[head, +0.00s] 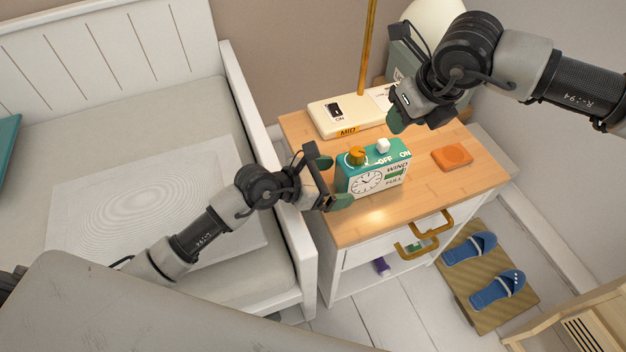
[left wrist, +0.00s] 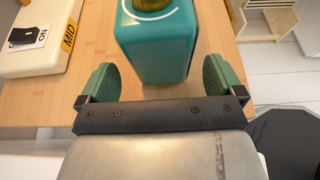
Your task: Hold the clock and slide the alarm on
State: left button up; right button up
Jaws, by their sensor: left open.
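The clock (head: 372,178) stands upright on the wooden nightstand, teal with a white dial front, an orange knob (head: 357,155) and a white slider (head: 383,146) near the OFF and ON marks on top. The slider sits between the two words. My left gripper (head: 332,181) is open at the clock's left end. In the left wrist view the clock (left wrist: 158,45) stands between and ahead of the green fingertips (left wrist: 160,82), with gaps on both sides. My right gripper (head: 408,122) hangs above and behind the clock's right end; its finger opening is unclear.
A cream lamp base (head: 325,120) with a black switch stands behind the clock. An orange square (head: 452,157) lies to its right on the nightstand top (head: 400,210). A bed (head: 285,220) borders the left side. Blue slippers (head: 495,290) lie on a mat at lower right.

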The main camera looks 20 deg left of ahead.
aim_at(379, 171)
pick_arm(q)
jog(key=shift+x, duration=1.85)
